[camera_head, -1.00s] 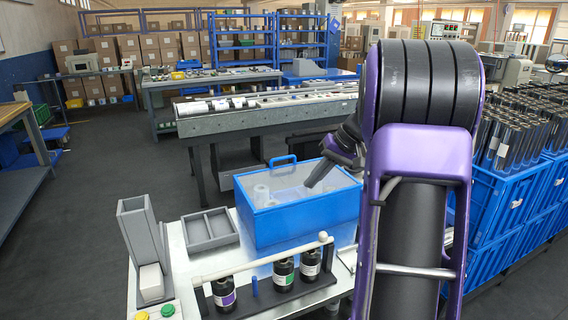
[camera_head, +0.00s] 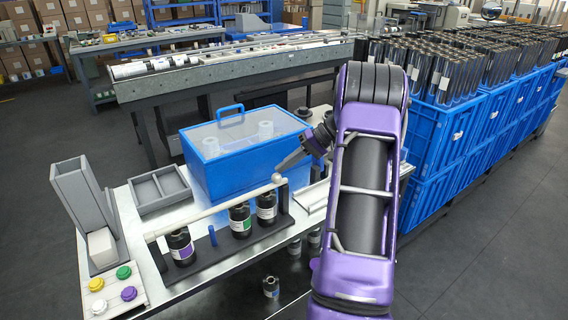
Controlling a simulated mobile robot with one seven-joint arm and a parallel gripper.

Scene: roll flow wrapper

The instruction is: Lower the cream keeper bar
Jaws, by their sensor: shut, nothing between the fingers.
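The cream keeper bar (camera_head: 215,209) runs across above a black rack (camera_head: 240,247), over three dark bottles with purple (camera_head: 181,248), green (camera_head: 240,220) and white (camera_head: 266,207) labels. A pale round knob (camera_head: 276,178) is at its right end, by an upright black post. My gripper (camera_head: 280,168) is shut, with its narrow fingertips pointing down and left just above the knob. I cannot tell whether they touch it. My arm covers the table's right part.
A blue bin with a clear lid (camera_head: 225,178) stands close behind the bar. A grey divided tray (camera_head: 160,190), a tall grey chute (camera_head: 85,205) and a panel of coloured buttons (camera_head: 115,290) are at the left. Blue crates (camera_head: 440,170) of dark cylinders stand at the right.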

